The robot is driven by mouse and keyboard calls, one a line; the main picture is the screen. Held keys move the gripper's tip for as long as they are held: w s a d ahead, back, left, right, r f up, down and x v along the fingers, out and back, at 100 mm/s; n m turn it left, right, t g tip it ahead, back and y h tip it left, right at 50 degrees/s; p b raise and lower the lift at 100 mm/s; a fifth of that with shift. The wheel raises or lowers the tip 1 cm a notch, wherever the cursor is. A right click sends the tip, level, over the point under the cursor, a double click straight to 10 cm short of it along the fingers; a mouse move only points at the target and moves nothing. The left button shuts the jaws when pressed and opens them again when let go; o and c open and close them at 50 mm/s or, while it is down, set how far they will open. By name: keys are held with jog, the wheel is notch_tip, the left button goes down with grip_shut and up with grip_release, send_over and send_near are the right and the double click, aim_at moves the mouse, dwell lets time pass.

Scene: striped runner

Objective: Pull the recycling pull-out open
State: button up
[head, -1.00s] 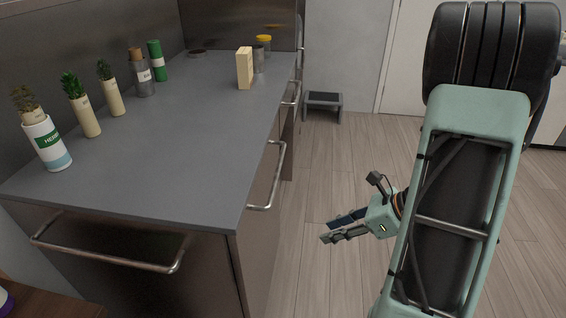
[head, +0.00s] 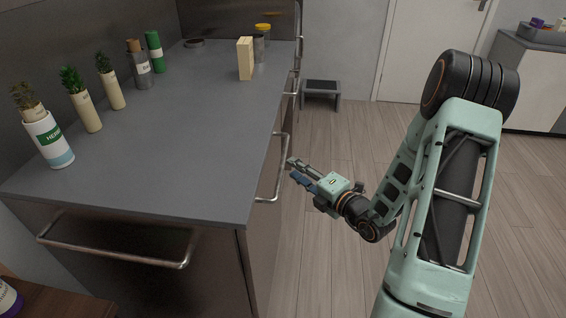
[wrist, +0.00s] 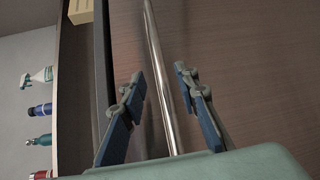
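The counter's right side has a brown front panel with a long metal bar handle (head: 275,178); no label shows which front is the recycling pull-out. This front looks closed in the head view. My gripper (head: 292,169) is beside the handle, pointing left towards the counter. In the wrist view the handle bar (wrist: 164,85) runs lengthwise between the two spread fingers of my gripper (wrist: 158,82), against the brown panel (wrist: 245,60). The fingers are apart and do not appear to press on the bar. I cannot tell how deep the bar lies between them.
The grey countertop (head: 170,130) holds planters, bottles, jars and a cream block (head: 245,58). Another bar handle (head: 110,250) is on the near end. A small step stool (head: 321,90) stands behind. The wooden floor right of the counter is largely clear.

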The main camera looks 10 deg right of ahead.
aim_at(283, 160)
jog(key=x, duration=0.6)
jog(key=shift+w+a+b, duration=0.2)
jog(key=shift+w+b, duration=0.1)
jog(key=shift+b, duration=0.05)
grip_shut()
